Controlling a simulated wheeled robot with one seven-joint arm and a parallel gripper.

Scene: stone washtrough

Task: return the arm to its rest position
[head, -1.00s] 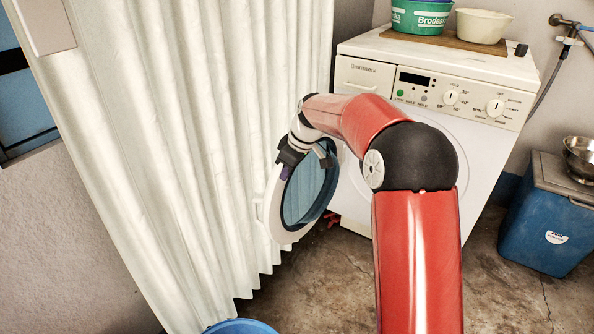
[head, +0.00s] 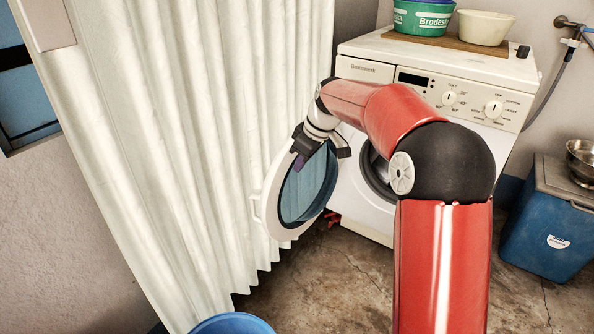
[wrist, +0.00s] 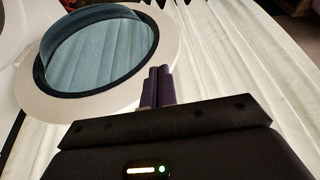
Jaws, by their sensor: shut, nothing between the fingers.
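My gripper (head: 299,163) is at the end of my red arm, in front of the open round door (head: 270,200) of the washing machine. In the wrist view the two dark purple fingers of my gripper (wrist: 157,72) are together, with nothing between them. The door (wrist: 168,30) shows there just beyond the fingertips, with its white ring and blue glass. I cannot tell whether the fingers touch it. My arm hides part of the washing machine front.
A white curtain (head: 180,130) hangs close on the left of the door. The washing machine (head: 365,205) stands behind my arm, with a green tub (head: 418,18) and cream basin (head: 484,27) on top. A blue cooler box (head: 545,225) stands right. A blue bucket (head: 232,324) is at the bottom.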

